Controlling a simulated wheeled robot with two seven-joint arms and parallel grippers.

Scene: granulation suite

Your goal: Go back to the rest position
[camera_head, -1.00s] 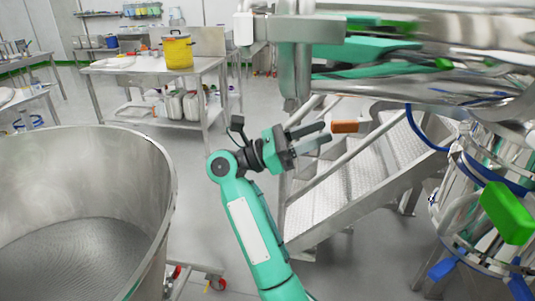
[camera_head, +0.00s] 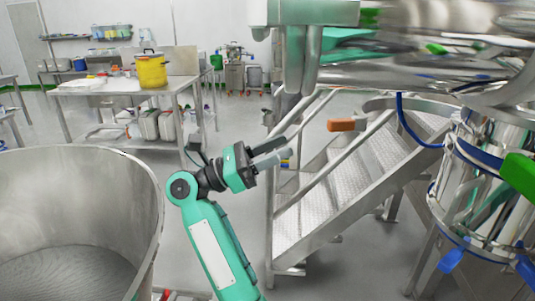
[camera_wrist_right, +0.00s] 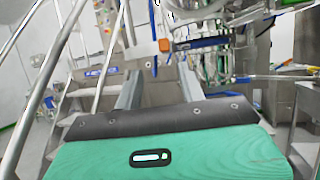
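My right gripper (camera_head: 285,148) is at mid-picture in the head view, on my raised green arm. Its two grey fingers are apart, with nothing between them. They point right, in front of the metal stairs' railing. The right wrist view shows the same gripper (camera_wrist_right: 158,80) with its fingers spread and empty. My left gripper is in neither view.
A large steel bowl (camera_head: 150,215) stands close at left. A table (camera_head: 110,88) with a yellow pot (camera_head: 151,72) stands behind. Grey floor lies between.

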